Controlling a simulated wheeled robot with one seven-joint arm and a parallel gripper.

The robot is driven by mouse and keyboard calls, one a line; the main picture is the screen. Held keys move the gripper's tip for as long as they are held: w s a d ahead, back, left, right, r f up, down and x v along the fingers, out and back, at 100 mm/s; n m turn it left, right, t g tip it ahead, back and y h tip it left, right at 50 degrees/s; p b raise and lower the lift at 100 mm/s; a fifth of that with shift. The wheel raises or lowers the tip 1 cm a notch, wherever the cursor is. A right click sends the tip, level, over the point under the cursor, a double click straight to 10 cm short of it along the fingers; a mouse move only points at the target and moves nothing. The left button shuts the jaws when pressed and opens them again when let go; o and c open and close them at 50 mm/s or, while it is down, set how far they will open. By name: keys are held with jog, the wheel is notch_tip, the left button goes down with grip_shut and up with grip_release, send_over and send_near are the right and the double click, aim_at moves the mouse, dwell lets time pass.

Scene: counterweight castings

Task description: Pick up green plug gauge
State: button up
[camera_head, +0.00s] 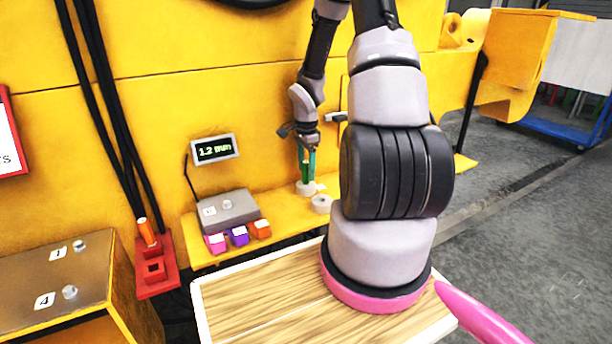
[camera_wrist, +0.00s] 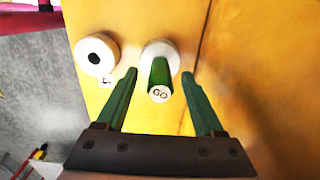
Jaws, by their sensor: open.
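The green plug gauge (camera_wrist: 160,74) stands in a white ring (camera_wrist: 160,50), its end marked "GO" facing the wrist camera. My gripper (camera_wrist: 160,76) is open, with one finger on each side of the gauge and visible gaps between. In the head view my gripper (camera_head: 308,152) is over the yellow ledge, pointing down around the green gauge (camera_head: 307,172). The gauge is partly hidden there by the fingers. Its white ring (camera_head: 305,188) shows below.
A second white ring (camera_wrist: 96,56) with a dark hole is beside the gauge's ring. A red holder (camera_head: 155,268) holds an orange-handled piece.

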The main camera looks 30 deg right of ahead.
jog(key=shift+f, duration=0.7)
grip_shut()
jog(key=shift+r, duration=0.1)
